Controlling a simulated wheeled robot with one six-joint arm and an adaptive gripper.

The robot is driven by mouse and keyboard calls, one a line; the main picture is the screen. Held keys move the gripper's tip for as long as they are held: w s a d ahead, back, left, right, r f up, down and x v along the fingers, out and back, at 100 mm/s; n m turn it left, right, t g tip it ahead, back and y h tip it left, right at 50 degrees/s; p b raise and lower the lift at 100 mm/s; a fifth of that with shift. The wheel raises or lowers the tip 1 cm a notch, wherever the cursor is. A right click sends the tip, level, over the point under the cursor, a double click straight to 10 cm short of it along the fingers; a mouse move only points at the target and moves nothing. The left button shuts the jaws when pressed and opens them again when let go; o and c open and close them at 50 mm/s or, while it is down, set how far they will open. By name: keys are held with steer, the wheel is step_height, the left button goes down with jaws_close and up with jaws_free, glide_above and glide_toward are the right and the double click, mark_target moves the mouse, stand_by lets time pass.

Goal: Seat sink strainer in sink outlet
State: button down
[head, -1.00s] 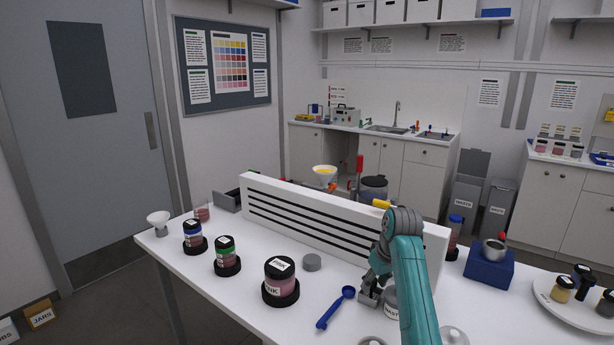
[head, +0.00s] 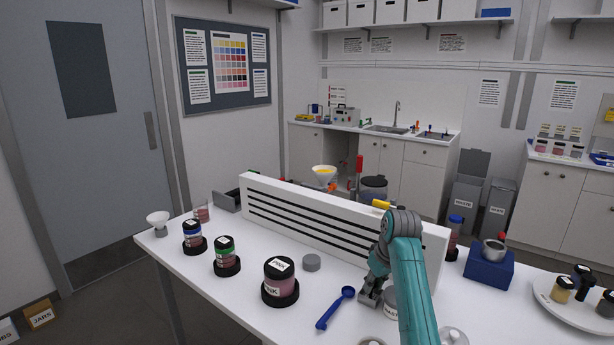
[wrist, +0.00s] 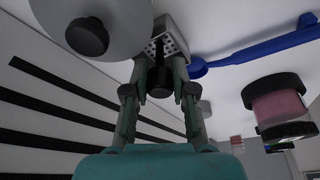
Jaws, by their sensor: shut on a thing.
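The sink strainer (wrist: 174,42), a grey perforated piece with a black knob, shows at the fingertips in the wrist view. My gripper (wrist: 160,80) is shut on its black knob. I cannot tell whether the strainer touches the table. The sink (head: 386,129) is in the far counter against the back wall; its outlet cannot be made out.
A white slotted panel (head: 310,215) stands along the table behind my gripper. A pink jar (head: 279,275) and a grey disc (head: 312,262) are to the left. A blue block (head: 489,268) with a metal cup is to the right. Open floor is hard to see between table and counter.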

steer(key=shift+r, duration=3.5)
